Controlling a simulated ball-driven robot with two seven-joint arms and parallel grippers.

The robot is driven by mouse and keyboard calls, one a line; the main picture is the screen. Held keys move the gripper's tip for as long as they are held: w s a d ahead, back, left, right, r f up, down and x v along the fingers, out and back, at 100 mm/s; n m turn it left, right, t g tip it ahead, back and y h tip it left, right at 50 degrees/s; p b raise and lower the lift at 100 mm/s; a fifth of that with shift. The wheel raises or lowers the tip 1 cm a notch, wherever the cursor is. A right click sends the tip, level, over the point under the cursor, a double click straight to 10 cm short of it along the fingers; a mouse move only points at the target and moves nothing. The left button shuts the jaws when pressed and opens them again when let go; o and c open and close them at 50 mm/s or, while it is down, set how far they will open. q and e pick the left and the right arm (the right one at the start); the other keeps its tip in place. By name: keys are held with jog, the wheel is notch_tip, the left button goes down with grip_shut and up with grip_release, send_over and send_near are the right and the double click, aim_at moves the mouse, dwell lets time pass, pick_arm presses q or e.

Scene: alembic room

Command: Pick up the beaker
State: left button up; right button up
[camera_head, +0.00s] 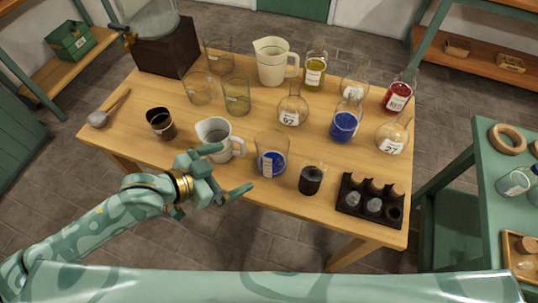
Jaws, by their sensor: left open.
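Several glass beakers stand on the wooden table (115,125). A beaker with blue contents and a label (271,154) is at the front edge, just right of my left gripper. Empty clear beakers stand farther back: one at the back left (219,58), one at left centre (199,90) and a greenish one (237,97). I cannot tell which is meant. My left gripper (230,169) is open and empty at the table's front edge, fingers pointing right, apart from the blue beaker as far as I can see. My right gripper is not in view.
A white jug (215,137) stands right behind my left gripper. Dark jars (161,124) (311,178), flasks (292,107), a cream pitcher (271,63) and a dark vial rack (368,201) crowd the table. A spoon (100,119) lies at the left. A green side table (490,160) is at the right.

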aim_at(261, 152)
pick_arm(q)
jog(key=shift+n+h, duration=0.3)
jog(key=x, duration=0.3)
jog(key=b+x, duration=0.1)
jog(key=x, duration=0.3)
jog(key=w+a+b+x, duration=0.1)
jog(key=x, duration=0.2)
jog(key=shift+w+d+f, duration=0.25)
jog(key=shift+d+f, duration=0.05)
jog(key=b+x, duration=0.2)
jog(key=x, duration=0.3)
jog(key=shift+w+r, duration=0.1)
jog(key=shift+w, duration=0.2)
jog(key=shift+r, duration=0.1)
jog(key=shift+c, duration=0.9)
jog(key=c, duration=1.3)
jog(key=shift+r, duration=0.15)
